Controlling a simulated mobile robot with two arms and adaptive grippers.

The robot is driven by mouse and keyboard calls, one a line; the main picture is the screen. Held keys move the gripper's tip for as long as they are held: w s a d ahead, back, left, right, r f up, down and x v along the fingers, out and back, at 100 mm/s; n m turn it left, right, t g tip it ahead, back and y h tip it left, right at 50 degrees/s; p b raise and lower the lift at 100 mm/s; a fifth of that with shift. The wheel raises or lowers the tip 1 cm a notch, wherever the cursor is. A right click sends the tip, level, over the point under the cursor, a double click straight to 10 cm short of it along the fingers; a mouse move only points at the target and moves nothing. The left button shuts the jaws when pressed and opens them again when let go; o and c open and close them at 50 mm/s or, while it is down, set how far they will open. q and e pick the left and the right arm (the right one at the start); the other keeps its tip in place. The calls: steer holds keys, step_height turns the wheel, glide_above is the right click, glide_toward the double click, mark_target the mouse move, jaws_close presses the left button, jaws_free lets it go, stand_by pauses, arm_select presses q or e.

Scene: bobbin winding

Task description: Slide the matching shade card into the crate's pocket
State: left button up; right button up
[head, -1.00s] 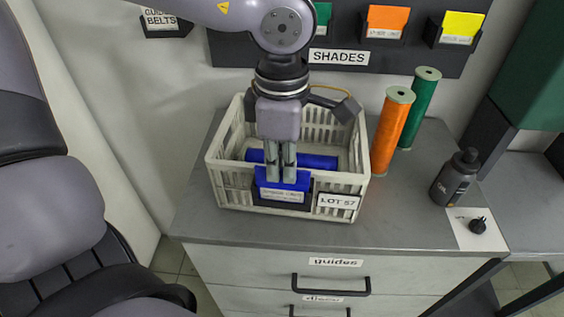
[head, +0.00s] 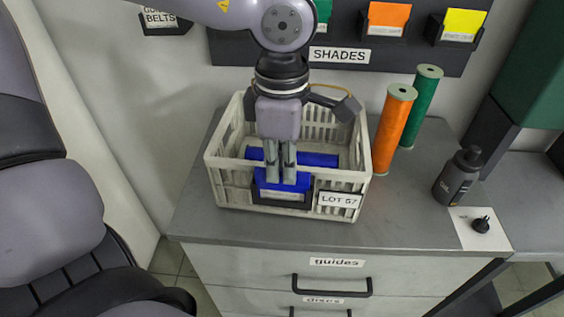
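My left gripper (head: 281,180) is over the front wall of the white crate (head: 222,190), pointing down. Its fingers are shut on the blue shade card (head: 300,183). The card is upright at the crate's dark front pocket (head: 283,206), and its lower part, with the white label, is behind the pocket's front. I cannot tell whether it touches the pocket's bottom. A blue bobbin (head: 320,160) lies in the crate, partly hidden by the gripper. My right gripper is not in view.
A LOT 57 label (head: 339,201) is on the crate front, right of the pocket. An orange bobbin (head: 392,135) and a green bobbin (head: 423,95) stand right of the crate. A dark bottle (head: 458,178) stands farther right. The SHADES rack (head: 410,62) is behind.

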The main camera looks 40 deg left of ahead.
arm_select(q)
steer(key=o, duration=0.4)
steer(key=shift+o, duration=0.2)
